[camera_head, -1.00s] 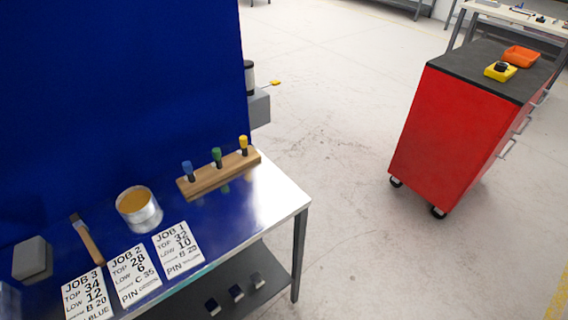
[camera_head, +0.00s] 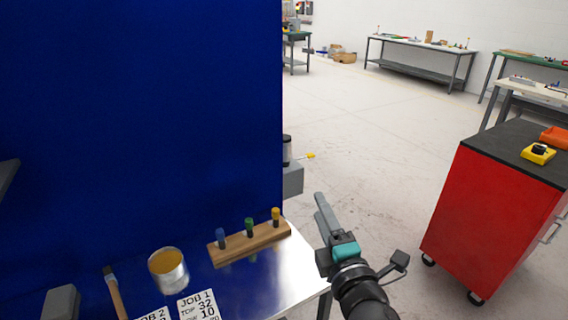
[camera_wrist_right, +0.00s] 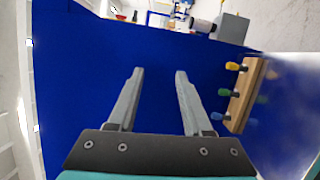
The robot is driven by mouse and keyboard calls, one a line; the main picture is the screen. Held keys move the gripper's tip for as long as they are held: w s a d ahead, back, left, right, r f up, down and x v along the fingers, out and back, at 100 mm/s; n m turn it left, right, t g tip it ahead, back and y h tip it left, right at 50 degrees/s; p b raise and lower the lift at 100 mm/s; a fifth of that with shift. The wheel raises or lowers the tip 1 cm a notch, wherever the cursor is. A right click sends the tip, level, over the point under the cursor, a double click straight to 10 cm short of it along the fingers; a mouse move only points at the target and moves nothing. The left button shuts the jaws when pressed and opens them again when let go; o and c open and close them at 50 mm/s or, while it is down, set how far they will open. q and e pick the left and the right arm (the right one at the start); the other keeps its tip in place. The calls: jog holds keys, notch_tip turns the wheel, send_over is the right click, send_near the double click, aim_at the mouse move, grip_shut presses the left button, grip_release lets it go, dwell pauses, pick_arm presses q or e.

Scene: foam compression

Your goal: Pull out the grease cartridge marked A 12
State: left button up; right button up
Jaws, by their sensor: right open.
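I cannot make out a grease cartridge marked A 12 in either view. My right gripper (camera_head: 323,205) is raised beside the right end of the bench, in front of the floor. In the right wrist view its two fingers (camera_wrist_right: 160,73) are apart with nothing between them, and the blue panel (camera_wrist_right: 95,65) lies beyond. A dark-topped cylinder (camera_head: 287,148) stands by a grey box (camera_head: 292,179) past the panel's right edge; I read no marking on it.
The bench (camera_head: 290,255) carries a wooden block (camera_head: 235,245) with blue, green and yellow pegs, a tin (camera_head: 168,272), a brush (camera_head: 114,290) and job cards (camera_head: 200,305). The blue panel (camera_head: 140,110) stands behind. A red cabinet (camera_head: 480,215) is at right. Floor between is clear.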

jog(key=a+r+n+g+y+p, duration=0.1)
jog(key=a+r+n+y, duration=0.55)
jog(key=n, duration=0.55)
jog(key=s+a+f+n+g+y+p, duration=0.1)
jog(key=a+f+n+g+y, duration=0.15)
jog(key=a+n+g, duration=0.4)
jog(key=s+a+f+n+g+y+p, duration=0.1)
jog(key=f+n+g+y, duration=0.2)
jog(key=n, duration=0.7)
jog(key=d+f+n+g+h+p, duration=0.1)
jog(key=d+f+n+g+h, duration=0.5)
jog(key=n, duration=0.4)
jog(key=w+d+f+n+g+h, duration=0.1)
jog(key=d+h, duration=0.4)
jog(key=d, duration=0.7)
jog(key=w+d+f+n+h+p, duration=0.1)
jog(key=d+n+h, duration=0.2)
jog(key=d, duration=0.9)
jog(key=shift+w+f+n+g+h+p, duration=0.25)
jog(key=shift+f+n+g+h+p, duration=0.1)
jog(key=shift+h, duration=0.55)
